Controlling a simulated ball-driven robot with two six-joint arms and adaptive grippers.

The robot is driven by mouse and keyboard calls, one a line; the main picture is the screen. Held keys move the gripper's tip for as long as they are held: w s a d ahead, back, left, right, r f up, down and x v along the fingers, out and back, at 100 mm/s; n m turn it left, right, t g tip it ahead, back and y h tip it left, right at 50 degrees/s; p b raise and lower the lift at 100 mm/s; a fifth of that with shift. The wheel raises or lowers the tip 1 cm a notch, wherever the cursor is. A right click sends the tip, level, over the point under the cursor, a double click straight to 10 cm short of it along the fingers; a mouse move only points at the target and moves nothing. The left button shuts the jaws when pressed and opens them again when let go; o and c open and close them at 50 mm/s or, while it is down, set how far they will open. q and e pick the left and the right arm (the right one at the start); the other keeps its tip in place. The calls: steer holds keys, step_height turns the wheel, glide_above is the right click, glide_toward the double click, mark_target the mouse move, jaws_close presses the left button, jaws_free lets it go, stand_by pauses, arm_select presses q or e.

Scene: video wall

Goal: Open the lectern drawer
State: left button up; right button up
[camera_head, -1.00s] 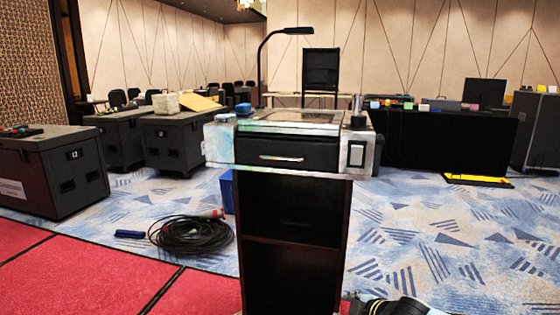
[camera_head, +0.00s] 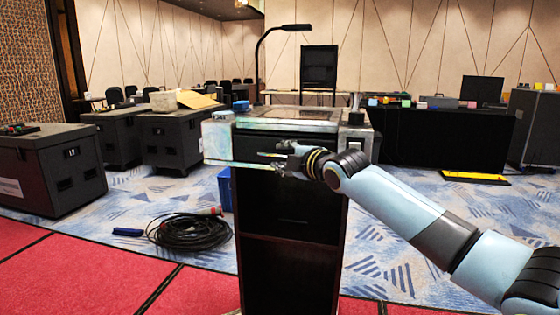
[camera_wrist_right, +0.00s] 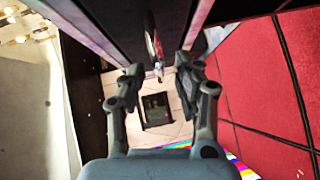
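The lectern (camera_head: 220,140) stands in the middle of the head view, with its dark drawer (camera_head: 250,143) under the top. The drawer looks shut, though my gripper covers part of its front. The drawer's shiny handle (camera_head: 267,154) shows just left of my right gripper (camera_head: 281,160), which is at the drawer front. In the right wrist view my right gripper (camera_wrist_right: 162,72) has its fingers apart, one on each side of the handle (camera_wrist_right: 153,42). I see a gap between the handle and each finger. My left gripper is not in view.
The lectern's gooseneck lamp (camera_head: 260,60) rises at its back left. A coil of black cable (camera_head: 190,233) lies on the floor to the left. Black cases (camera_head: 170,140) stand at the left, and a black-draped table (camera_head: 440,140) stands at the back right.

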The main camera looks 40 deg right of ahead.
steer(key=shift+w+f, duration=0.15)
steer(key=shift+w, duration=0.75)
jaws_close()
